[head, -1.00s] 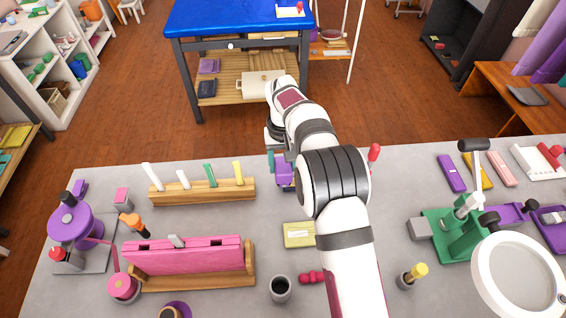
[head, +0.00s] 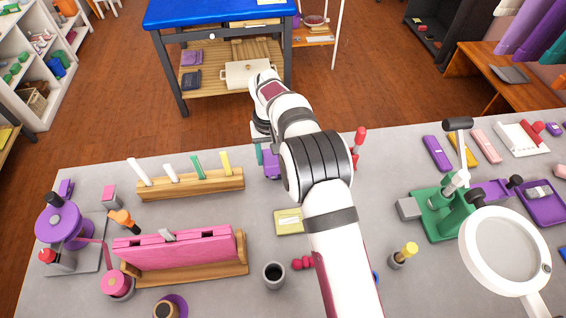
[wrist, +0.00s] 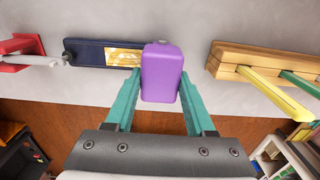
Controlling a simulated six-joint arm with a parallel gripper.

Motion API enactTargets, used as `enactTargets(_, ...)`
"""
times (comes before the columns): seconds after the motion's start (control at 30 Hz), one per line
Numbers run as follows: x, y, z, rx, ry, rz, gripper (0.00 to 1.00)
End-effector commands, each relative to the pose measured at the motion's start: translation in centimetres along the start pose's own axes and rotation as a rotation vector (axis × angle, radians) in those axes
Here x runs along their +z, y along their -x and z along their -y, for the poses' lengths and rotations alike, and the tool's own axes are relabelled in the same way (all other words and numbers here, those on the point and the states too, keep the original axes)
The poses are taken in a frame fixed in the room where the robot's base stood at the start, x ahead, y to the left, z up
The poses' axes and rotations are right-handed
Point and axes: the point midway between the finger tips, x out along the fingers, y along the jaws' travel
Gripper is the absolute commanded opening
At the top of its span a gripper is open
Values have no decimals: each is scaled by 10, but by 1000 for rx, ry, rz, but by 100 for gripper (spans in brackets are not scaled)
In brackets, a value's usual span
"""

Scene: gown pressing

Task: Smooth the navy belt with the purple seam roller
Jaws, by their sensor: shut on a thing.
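In the wrist view my gripper (wrist: 162,88) has its two teal fingers on either side of a purple block-shaped thing, which I take as the purple seam roller (wrist: 162,68). It is shut on it. The roller's rolling end is hidden. The navy belt (wrist: 92,53), a dark flat strip with a gold patterned patch, lies on the grey table just left of the roller, its near part covered by the roller. I cannot tell whether they touch. In the head view my arm hides most of this; some purple (head: 271,166) shows by the teal fingers.
A wooden rack (head: 190,184) with several upright sticks stands left of my gripper; it also shows in the wrist view (wrist: 250,65). A red-handled thing (head: 360,136) stands to the right. A pink clamp-like board (head: 175,250), grey cup (head: 274,275) and green stand (head: 432,215) are nearer.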

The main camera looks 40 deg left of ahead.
Motion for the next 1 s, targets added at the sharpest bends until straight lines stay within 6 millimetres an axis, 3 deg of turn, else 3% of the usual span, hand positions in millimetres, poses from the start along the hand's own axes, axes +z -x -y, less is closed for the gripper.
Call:
enactTargets(0.47, 0, 0, -3, 1, 0, 1, 0)
enactTargets(1.0, 0, 0, -46, 1, 1, 0, 0)
